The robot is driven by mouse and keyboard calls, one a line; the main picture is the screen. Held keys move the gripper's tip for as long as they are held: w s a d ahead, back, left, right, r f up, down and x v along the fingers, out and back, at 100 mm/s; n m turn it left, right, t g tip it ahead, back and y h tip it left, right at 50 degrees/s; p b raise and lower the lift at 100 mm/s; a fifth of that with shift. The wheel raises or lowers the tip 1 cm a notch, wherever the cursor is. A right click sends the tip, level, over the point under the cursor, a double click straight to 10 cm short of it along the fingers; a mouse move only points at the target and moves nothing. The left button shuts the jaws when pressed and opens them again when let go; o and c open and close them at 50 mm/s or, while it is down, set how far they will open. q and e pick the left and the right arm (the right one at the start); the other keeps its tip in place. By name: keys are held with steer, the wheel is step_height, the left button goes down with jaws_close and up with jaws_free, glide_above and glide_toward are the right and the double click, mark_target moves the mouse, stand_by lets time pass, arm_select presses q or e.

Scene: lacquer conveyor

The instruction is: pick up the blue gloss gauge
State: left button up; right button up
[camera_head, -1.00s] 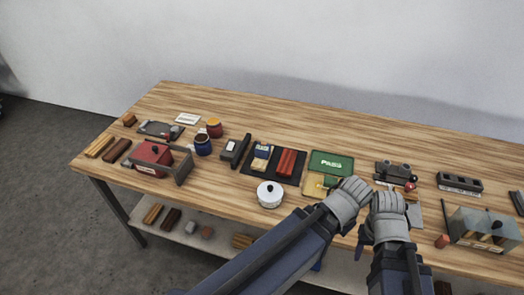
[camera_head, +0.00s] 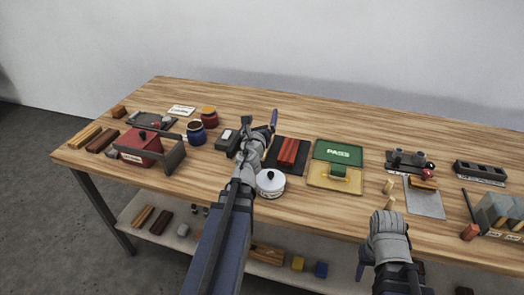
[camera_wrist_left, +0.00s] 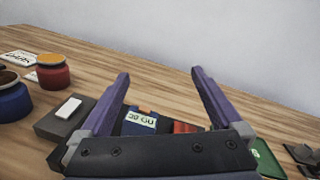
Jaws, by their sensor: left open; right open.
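The blue gloss gauge (camera_wrist_left: 140,121) is a small blue block with a white label reading "20 GU". In the left wrist view it sits low between the two purple fingers of my left gripper (camera_wrist_left: 160,74), beyond the palm. The fingers are open and do not visibly touch it. In the head view my left gripper (camera_head: 260,121) is over the left part of the black mat (camera_head: 302,146), and its hand hides the gauge. My right gripper (camera_head: 389,226) is at the table's front edge, open, with nothing visible in it.
Red blocks (camera_head: 288,151) lie on the mat right of the gauge. A dark box with a white top (camera_head: 227,139) stands to the left. A white lidded pot (camera_head: 270,183) is close in front. A green "PASS" tray (camera_head: 338,150) and blue jar (camera_head: 196,132) flank the area.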

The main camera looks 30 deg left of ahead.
arm_select(q)
steer(key=m, duration=0.2)
steer(key=f+m+h, duration=0.1)
steer(key=m, duration=0.1)
steer(key=a+f+m+h+b, duration=0.1)
steer(key=shift+s+m+t, duration=0.3)
steer(key=shift+m+t, duration=0.1)
arm_select(e)
step_height(320, 180, down, 2)
steer(key=shift+f, duration=0.1)
arm_select(q)
step_height(320, 180, down, 9)
steer(key=b, duration=0.8)
steer(key=shift+r+b, duration=0.15)
steer(key=shift+b, duration=0.2)
steer(key=shift+w+a+r+p, duration=0.15)
steer(key=shift+w+r+p, duration=0.05)
steer(key=shift+w, duration=0.25)
steer(key=shift+w+a+r+p, duration=0.1)
steer(key=shift+w+r+p, duration=0.05)
steer(key=shift+w, duration=0.3)
steer(key=shift+x, duration=2.95)
jaws_close()
arm_select(e)
step_height(320, 180, down, 8)
